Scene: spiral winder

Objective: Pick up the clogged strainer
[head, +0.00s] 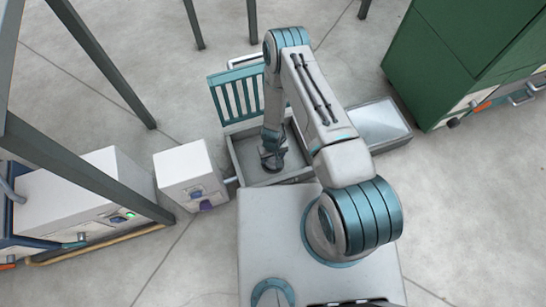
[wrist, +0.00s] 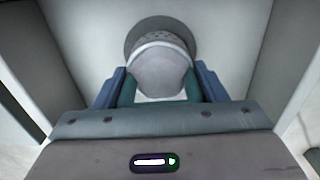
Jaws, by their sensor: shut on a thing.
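The strainer (wrist: 160,72) shows in the wrist view as a pale rounded piece with a speckled, perforated-looking far edge. It sits between the two fingers of my gripper (wrist: 160,90), which are shut on its sides. Behind it is a dark grey round shape (wrist: 162,26) on the pale floor of a box; I cannot tell whether the strainer touches it. In the head view my gripper (head: 272,158) reaches down into a grey open box (head: 243,160). The strainer is hidden by my arm there, and any clogging is not clear.
A teal slatted rack (head: 236,95) stands upright at the box's back. A pale flat tray (head: 380,123) adjoins on the right. A white box unit (head: 188,175) stands left, a green cabinet (head: 450,60) at right. Grey posts (head: 100,65) rise at left. Open floor lies at lower right.

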